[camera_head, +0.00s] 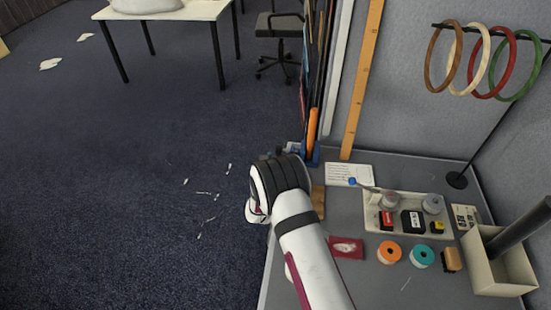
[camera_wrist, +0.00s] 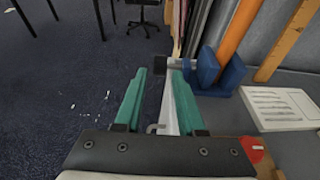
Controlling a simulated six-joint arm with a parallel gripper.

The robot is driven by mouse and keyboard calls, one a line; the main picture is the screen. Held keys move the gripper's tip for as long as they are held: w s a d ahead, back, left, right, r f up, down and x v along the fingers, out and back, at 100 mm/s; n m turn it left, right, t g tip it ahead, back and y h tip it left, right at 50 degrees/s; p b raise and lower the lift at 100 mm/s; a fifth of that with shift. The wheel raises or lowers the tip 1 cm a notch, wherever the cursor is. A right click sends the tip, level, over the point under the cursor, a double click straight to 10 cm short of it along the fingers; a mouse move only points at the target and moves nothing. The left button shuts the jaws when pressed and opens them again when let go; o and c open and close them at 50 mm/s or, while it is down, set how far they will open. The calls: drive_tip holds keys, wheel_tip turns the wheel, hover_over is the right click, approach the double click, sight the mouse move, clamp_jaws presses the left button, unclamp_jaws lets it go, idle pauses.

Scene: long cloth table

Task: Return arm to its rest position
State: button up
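My arm reaches over the left edge of the grey table (camera_head: 340,285) in the head view, and its wrist hides most of my gripper there. In the wrist view my gripper (camera_wrist: 160,75) shows two teal fingers spread apart. No held object is visible between them. A pale strip, which looks like the table edge, and a small grey hook (camera_wrist: 156,128) show behind the fingers. I cannot tell how far below the fingers they are.
A blue holder (camera_wrist: 220,75) with an orange pole (camera_wrist: 240,30) stands close to the right finger. A white card (camera_head: 348,174), a parts tray (camera_head: 405,232), orange (camera_head: 389,252) and teal spools (camera_head: 422,257) and a beige bin (camera_head: 490,278) lie right. Open floor (camera_head: 120,200) is left.

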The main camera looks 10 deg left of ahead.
idle(0.3)
drive_tip(key=d+r+m+h, duration=0.6)
drive_tip(key=d+r+m, duration=0.25)
drive_tip(key=d, duration=0.25)
drive_tip(key=s+d+r+m+g+h, duration=0.2)
drive_tip(key=s+d+r+m+g, duration=0.3)
drive_tip(key=s+d+m, duration=0.35)
drive_tip(key=s+d+r+m+g+h, duration=0.3)
drive_tip(key=s+d+r+m+g, duration=0.3)
drive_tip(key=s+d, duration=0.3)
drive_tip(key=s+m+g+y, duration=0.45)
drive_tip(key=s+m, duration=0.65)
drive_tip(key=s, duration=0.6)
drive_tip(key=s+a+f+m+y, duration=0.1)
drive_tip(key=s+a+m+y, duration=0.6)
drive_tip(key=s+a, duration=0.3)
drive_tip(key=shift+a+m+t+y, duration=0.35)
drive_tip(key=shift+a+y, duration=0.3)
drive_tip(key=shift+a, duration=0.5)
